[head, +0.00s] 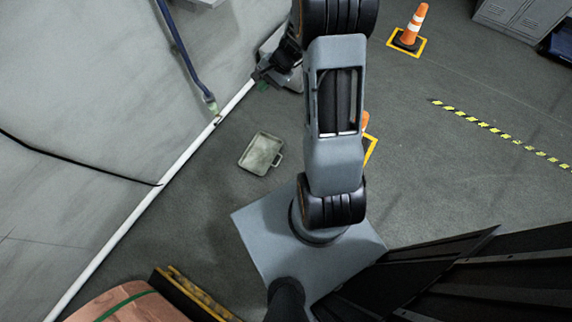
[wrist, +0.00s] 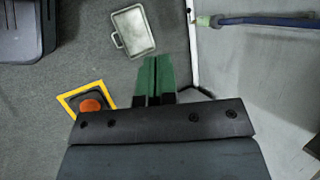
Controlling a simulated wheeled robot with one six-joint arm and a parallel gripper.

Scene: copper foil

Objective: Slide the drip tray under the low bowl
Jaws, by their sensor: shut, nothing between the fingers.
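In the head view the gripper is small, partly hidden by my arm, and above the tray in the picture. I cannot make out a low bowl.
A blue hose (head: 184,55) hangs down the wall to the white pipe (head: 150,193). An orange cone (head: 413,25) stands at the upper right; another (wrist: 90,104) is in the wrist view. A copper-coloured roll (head: 125,303) is at lower left.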

